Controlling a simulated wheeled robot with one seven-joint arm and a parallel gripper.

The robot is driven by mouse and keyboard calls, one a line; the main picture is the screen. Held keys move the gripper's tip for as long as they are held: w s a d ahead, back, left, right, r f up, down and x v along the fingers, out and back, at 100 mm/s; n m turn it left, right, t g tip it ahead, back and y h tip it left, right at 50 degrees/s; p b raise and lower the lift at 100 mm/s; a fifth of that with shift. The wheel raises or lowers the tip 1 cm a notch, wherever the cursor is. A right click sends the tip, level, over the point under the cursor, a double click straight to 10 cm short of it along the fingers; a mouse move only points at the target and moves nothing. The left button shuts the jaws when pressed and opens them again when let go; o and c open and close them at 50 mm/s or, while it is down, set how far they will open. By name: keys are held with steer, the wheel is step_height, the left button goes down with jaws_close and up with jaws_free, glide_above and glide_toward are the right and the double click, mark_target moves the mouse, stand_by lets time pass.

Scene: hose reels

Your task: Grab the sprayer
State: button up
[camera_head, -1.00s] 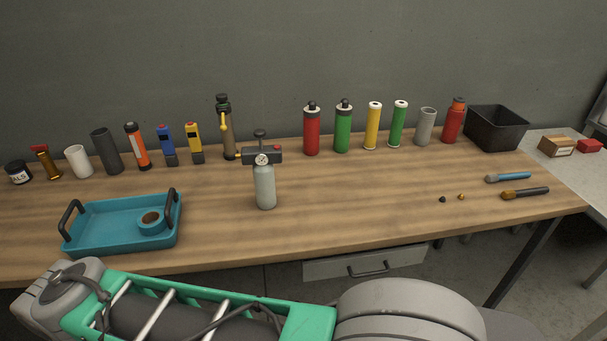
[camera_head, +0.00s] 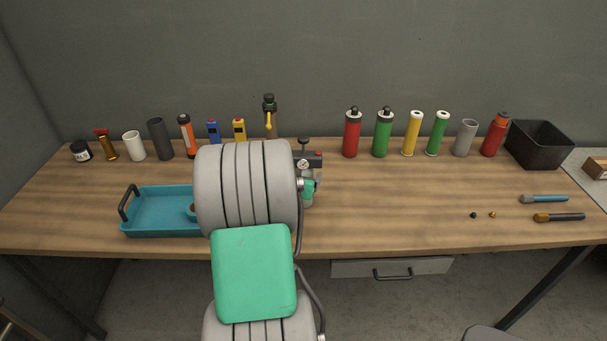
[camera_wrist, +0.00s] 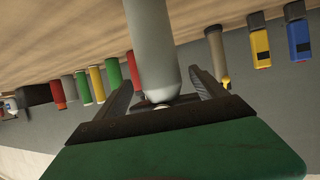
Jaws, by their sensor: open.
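The sprayer (camera_head: 315,159), a grey bottle with a dark head and round gauge, stands upright near the middle of the wooden bench. My arm hides most of its body in the head view. In the wrist view, which is upside down, the grey body of the sprayer (camera_wrist: 152,40) lies between the two dark fingers of my gripper (camera_wrist: 159,76). The fingers are apart, one on each side near its rounded shoulder. I cannot tell whether either touches it. The sprayer's head is not visible in the wrist view. In the head view my gripper is mostly hidden behind my arm.
A teal tray (camera_head: 158,232) is just left of my arm. Behind stand a bottle with a yellow handle (camera_head: 270,122), a red bottle (camera_head: 351,135), a green bottle (camera_head: 382,135) and several others. A black bin (camera_head: 540,150) is at the right.

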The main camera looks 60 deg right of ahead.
steer(key=x, duration=0.2)
steer(key=shift+w+d+f, duration=0.1)
steer(key=shift+d+f, duration=0.05)
steer(key=shift+d, duration=0.15)
steer(key=shift+c, duration=0.2)
jaws_close()
stand_by(0.4)
